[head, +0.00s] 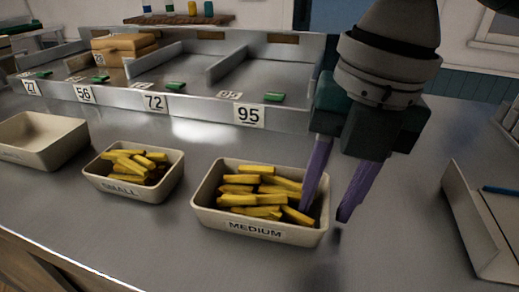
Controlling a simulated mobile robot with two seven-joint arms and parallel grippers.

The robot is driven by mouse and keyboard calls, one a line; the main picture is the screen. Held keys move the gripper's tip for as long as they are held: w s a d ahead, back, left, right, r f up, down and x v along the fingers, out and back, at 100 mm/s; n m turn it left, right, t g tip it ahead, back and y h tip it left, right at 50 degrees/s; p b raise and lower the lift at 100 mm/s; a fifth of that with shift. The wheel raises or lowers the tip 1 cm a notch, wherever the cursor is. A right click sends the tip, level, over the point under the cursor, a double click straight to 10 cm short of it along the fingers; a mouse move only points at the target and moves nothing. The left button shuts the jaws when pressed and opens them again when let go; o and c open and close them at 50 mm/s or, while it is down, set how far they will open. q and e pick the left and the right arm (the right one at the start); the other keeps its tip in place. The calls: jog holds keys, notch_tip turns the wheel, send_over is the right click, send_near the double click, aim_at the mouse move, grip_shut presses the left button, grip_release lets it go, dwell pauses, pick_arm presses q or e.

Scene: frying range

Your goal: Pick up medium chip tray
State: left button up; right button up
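The medium chip tray (213,216) is a cream box labelled MEDIUM, filled with yellow chips (262,190). It stands on the steel counter in the middle of the head view. My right gripper (325,215) points down at the tray's right end, its purple fingers spread apart. One finger overlaps the inside of the tray and the other is outside its right wall. The right wall lies between them, and I cannot tell whether either finger touches it. My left gripper is not in view.
A smaller tray labelled SMALL (130,190) with chips stands to the left, and an empty cream tray (40,140) is further left. Steel bays with number tags (248,115) run behind. A cream holder (480,225) with a blue item is at the right. Counter between is clear.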

jog(key=shift+f, duration=0.4)
jog(key=shift+c, duration=0.3)
grip_shut()
dwell(0.8)
